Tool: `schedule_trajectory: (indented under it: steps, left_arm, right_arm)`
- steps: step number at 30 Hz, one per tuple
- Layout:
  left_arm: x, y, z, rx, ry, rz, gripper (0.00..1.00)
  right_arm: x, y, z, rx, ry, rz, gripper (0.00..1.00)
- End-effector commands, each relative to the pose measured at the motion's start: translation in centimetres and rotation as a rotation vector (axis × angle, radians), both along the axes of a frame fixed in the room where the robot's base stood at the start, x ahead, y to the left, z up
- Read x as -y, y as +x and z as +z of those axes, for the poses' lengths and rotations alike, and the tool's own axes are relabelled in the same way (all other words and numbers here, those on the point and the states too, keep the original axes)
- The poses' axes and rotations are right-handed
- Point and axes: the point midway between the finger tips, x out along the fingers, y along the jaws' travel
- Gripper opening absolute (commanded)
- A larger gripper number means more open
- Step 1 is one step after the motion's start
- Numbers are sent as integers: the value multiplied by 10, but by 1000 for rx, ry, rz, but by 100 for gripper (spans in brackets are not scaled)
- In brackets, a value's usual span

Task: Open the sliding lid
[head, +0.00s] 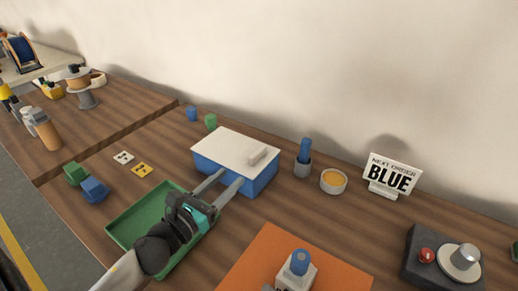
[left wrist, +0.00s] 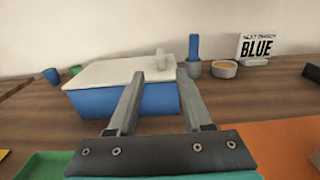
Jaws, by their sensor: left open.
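A blue box (head: 262,184) stands on the wooden table. Its white sliding lid (head: 226,146) lies over the top, with a small raised pale handle (head: 257,155) near the right end. In the left wrist view the lid (left wrist: 110,71), the handle (left wrist: 160,59) and the blue front wall (left wrist: 92,101) show too. My left gripper (head: 231,179) is open and empty, in front of the box, its fingers pointing at it. In the left wrist view its two fingers (left wrist: 160,75) are spread, with the handle beyond the gap. I cannot tell whether a fingertip touches the box. My right gripper is not in view.
A green tray (head: 125,229) lies under my left arm. A blue-handled tool in a grey cup (head: 303,168), a bowl (head: 333,181) and a "BLUE" sign (head: 390,178) stand right of the box. An orange mat (head: 250,257) lies in front. Green and blue blocks (head: 94,189) sit left.

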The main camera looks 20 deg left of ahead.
Motion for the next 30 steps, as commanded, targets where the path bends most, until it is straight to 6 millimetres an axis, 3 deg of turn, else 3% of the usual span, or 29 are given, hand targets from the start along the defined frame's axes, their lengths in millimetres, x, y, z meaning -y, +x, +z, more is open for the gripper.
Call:
schedule_trajectory:
  steps: [21,30]
  left_arm:
    - [14,99,1,2,2,0,50]
    - [17,123,0,1,1,0,50]
  right_arm:
    - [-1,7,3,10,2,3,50]
    - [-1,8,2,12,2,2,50]
